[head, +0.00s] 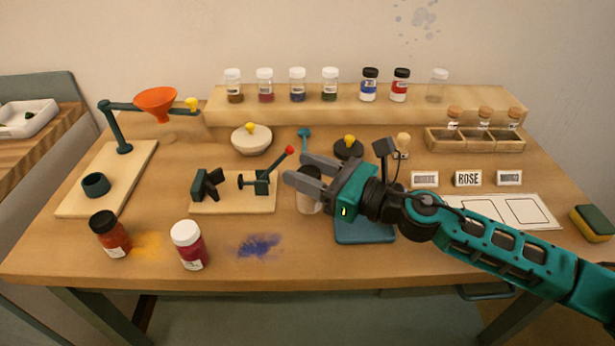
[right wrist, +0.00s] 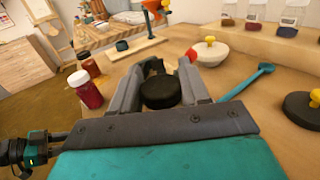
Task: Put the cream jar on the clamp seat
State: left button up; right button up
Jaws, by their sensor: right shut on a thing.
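The cream jar (head: 309,204) is pale-bodied and stands between the fingers of my right gripper (head: 296,176), which is shut on it. In the right wrist view its black lid (right wrist: 162,92) shows between the two grey fingers (right wrist: 165,90). The gripper hides part of the jar, and I cannot tell whether its bottom touches the table. The clamp (head: 262,186) has a wooden base (head: 235,206), dark jaws and a red-knobbed lever. Its seat lies between the dark block (head: 207,184) and the screw, just left of the gripper, and looks empty.
A blue pad (head: 365,229) lies under my right wrist. A red jar (head: 189,245) and an orange jar (head: 109,235) stand at front left. A bowl (head: 251,140) and a black-based yellow-knobbed thing (head: 348,148) stand behind. The front middle has only a blue powder stain.

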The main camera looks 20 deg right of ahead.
notch_tip(320, 180, up, 9)
jog(key=p, duration=0.4)
notch_tip(320, 180, up, 8)
jog(key=shift+b, duration=0.35)
